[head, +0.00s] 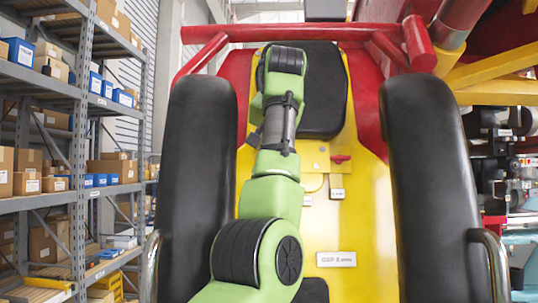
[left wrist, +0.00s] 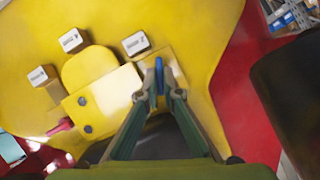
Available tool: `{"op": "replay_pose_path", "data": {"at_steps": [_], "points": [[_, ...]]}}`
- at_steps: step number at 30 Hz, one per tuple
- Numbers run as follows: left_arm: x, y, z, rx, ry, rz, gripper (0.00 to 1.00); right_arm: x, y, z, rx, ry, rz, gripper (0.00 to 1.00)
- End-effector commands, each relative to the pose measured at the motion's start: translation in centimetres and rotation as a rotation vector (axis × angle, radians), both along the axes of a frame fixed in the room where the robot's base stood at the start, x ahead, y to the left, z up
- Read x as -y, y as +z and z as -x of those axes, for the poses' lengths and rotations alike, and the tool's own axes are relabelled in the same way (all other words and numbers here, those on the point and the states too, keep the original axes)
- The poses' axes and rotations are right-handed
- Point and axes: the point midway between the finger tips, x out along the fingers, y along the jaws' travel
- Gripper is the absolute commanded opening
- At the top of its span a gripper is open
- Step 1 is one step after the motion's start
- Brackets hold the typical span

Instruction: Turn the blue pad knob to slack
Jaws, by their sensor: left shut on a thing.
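In the left wrist view the blue pad knob (left wrist: 160,75) is a narrow upright blue bar beside a yellow block (left wrist: 112,92) on the yellow panel. My left gripper (left wrist: 160,88) is shut on it, with one fingertip on each side. Several white labels, one of them (left wrist: 136,43) just left of the knob, sit around the block; their print is too small to read. In the head view my green left arm covers the knob and the gripper. My right gripper is not in view.
A red lever (head: 341,158) sticks out from the panel; it also shows in the left wrist view (left wrist: 62,126). Black padded restraints stand to the left (head: 198,190) and right (head: 435,180) of the yellow panel. Metal shelves (head: 82,130) with boxes are at far left.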

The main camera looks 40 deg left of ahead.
Motion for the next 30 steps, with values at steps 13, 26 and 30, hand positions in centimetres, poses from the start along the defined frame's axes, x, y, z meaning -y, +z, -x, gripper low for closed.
{"op": "replay_pose_path", "data": {"at_steps": [13, 26, 30], "points": [[-0.1, -0.11, 0.07, 0.086, 0.032, 0.109, 0.0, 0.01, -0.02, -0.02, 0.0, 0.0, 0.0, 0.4], [-0.12, -0.1, 0.08, 0.09, 0.034, 0.113, 0.0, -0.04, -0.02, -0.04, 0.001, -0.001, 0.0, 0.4], [-0.12, -0.07, 0.07, 0.09, 0.034, 0.112, 0.23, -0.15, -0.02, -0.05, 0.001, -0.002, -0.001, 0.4]]}}
